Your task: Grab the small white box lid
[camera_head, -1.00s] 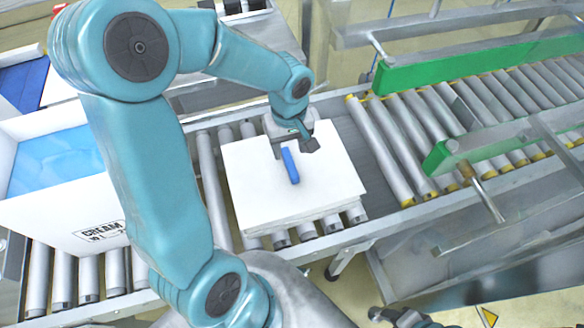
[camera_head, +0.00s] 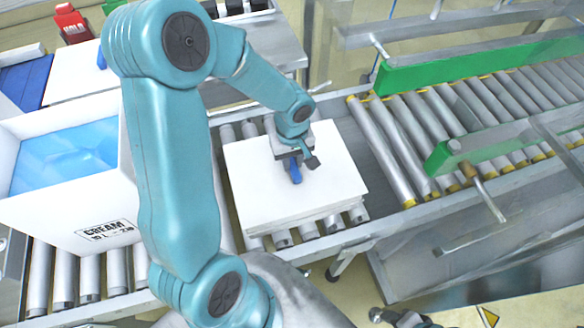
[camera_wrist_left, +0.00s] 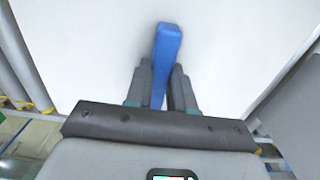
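The small white box lid (camera_head: 250,196) lies on the roller conveyor in front of me, with a blue handle (camera_head: 295,172) standing on its top. My left gripper (camera_head: 306,166) is over the lid at the handle. In the left wrist view the blue handle (camera_wrist_left: 167,48) runs between the two dark fingers (camera_wrist_left: 160,88), one on each side. A narrow gap seems to show beside the handle, and contact is not clear. The white lid surface (camera_wrist_left: 240,40) fills most of that view. Part of my right gripper (camera_head: 400,316) shows at the bottom edge, too cropped to judge.
An open white box marked CREAM (camera_head: 62,222) with a blue liner (camera_head: 65,158) stands on the conveyor at left. A green-railed roller conveyor (camera_head: 480,110) lies to the right. Another white panel (camera_head: 85,75) and a red item (camera_head: 70,22) are at the back left.

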